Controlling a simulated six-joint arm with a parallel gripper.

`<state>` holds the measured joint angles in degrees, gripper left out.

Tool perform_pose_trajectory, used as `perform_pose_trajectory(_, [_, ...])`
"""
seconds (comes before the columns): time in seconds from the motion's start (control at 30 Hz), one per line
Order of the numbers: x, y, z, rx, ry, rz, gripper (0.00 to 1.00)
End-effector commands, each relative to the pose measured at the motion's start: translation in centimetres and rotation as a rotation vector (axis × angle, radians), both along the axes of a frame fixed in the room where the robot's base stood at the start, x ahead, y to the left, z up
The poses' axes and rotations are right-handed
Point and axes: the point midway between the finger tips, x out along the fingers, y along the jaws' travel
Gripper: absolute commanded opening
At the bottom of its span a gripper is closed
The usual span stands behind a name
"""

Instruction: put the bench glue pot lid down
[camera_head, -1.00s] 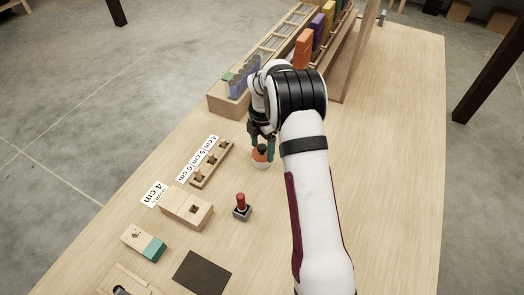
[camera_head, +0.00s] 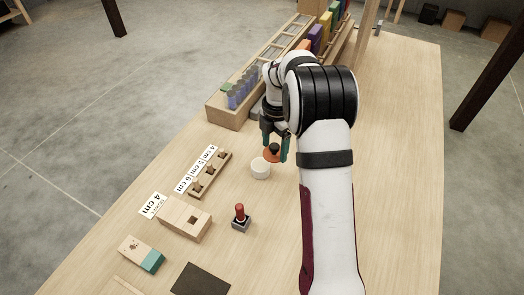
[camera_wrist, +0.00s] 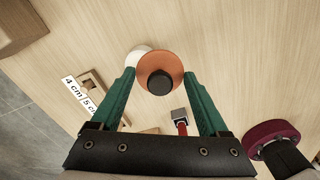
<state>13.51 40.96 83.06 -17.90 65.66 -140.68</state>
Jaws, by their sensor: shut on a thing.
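The glue pot lid (camera_head: 271,155) is an orange disc with a black knob. My gripper (camera_head: 275,147) is shut on it and holds it up, to the right of the pot and partly over its edge in the head view. In the wrist view the lid (camera_wrist: 160,62) shows near the tips of the green fingers, with its black knob toward the camera. The glue pot (camera_head: 260,171) is a small white cup standing upright on the bench. In the wrist view the lid hides most of the pot (camera_wrist: 138,54). Whether they touch is hard to tell.
A red-handled stamp-like tool (camera_head: 240,218) stands in front of the pot. A peg rack (camera_head: 210,175) and a wooden block with a square hole (camera_head: 184,219) lie to the left. A long wooden trough (camera_head: 232,110) is behind. The bench (camera_head: 400,150) right of my arm is clear.

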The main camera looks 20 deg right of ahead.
Motion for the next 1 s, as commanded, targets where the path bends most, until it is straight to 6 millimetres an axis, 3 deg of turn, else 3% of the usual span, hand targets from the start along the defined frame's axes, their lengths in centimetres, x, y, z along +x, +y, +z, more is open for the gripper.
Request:
perform_pose_trajectory(0.2, [-3.3, -3.9, 3.1, 0.0, -0.002, -0.003, 0.24])
perform_pose_trajectory(0.37, [-4.9, -5.2, 4.1, 0.001, 0.0, 0.0, 0.24])
perform_pose_trajectory(0.67, [-10.0, -0.1, 0.8, 0.0, 0.003, 0.004, 0.24])
perform_pose_trajectory(0.77, [-9.4, 1.9, -0.7, 0.0, 0.002, 0.005, 0.24])
perform_pose_trajectory(1.0, [-5.5, 7.9, -5.0, 0.0, 0.002, 0.004, 0.24])
